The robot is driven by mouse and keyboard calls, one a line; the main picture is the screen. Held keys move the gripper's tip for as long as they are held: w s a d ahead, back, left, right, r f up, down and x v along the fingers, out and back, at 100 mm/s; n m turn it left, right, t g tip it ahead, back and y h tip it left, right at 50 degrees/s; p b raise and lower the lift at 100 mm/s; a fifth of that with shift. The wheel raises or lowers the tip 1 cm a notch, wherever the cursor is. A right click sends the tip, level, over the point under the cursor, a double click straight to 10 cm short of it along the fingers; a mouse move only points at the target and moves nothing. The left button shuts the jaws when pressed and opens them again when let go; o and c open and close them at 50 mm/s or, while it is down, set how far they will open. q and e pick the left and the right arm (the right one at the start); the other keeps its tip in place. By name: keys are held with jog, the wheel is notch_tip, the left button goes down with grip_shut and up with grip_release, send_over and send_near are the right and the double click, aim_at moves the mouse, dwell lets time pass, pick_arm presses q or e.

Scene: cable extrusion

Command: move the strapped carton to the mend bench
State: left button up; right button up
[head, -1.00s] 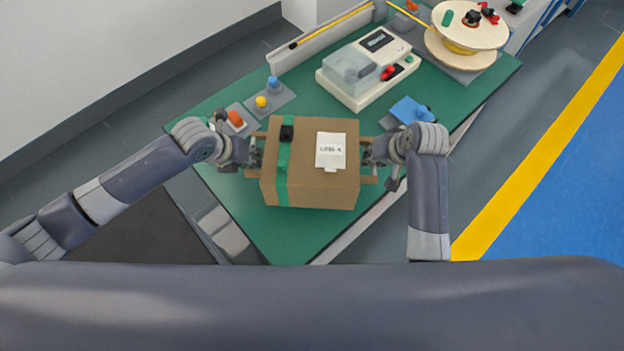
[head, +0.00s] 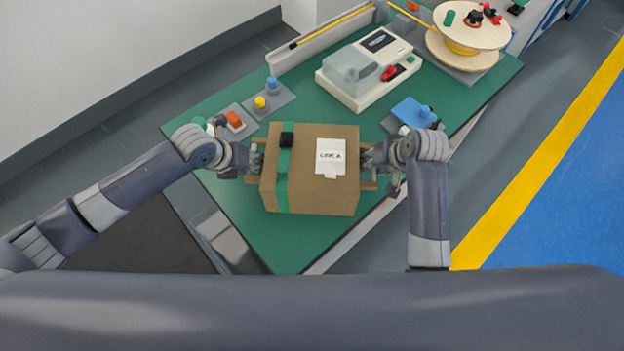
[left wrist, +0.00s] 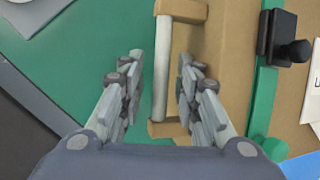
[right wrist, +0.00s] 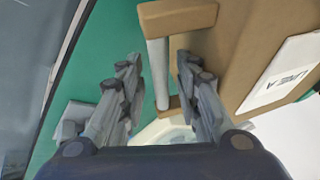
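The strapped carton (head: 335,195) is a brown box with a green strap (head: 284,165), a black buckle and a white label. In the head view it appears to rest on the green-topped bench (head: 268,238), between my two grippers. It has a bar handle on each side. My left gripper (left wrist: 158,85) is open, with the left handle (left wrist: 162,70) between its fingers. My right gripper (right wrist: 157,85) is open, with the right handle (right wrist: 158,75) between its fingers. Neither gripper visibly pinches its bar. I cannot tell which bench is the mend bench.
A cream machine with a clear cover (head: 370,70) stands behind the carton. A cable spool (head: 468,40) is at the back right. A button box (head: 268,100) and a blue part (head: 412,110) sit near the carton. Open floor (head: 500,150) lies to the right.

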jog(key=shift+a, duration=0.1)
jog(key=shift+r, duration=0.15)
pick_arm(q)
jog(key=v, duration=0.8)
pick_arm(e)
jog(key=v, duration=1.2)
pick_arm(q)
jog(key=shift+s, duration=0.1)
pick_arm(e)
jog(key=shift+s, duration=0.1)
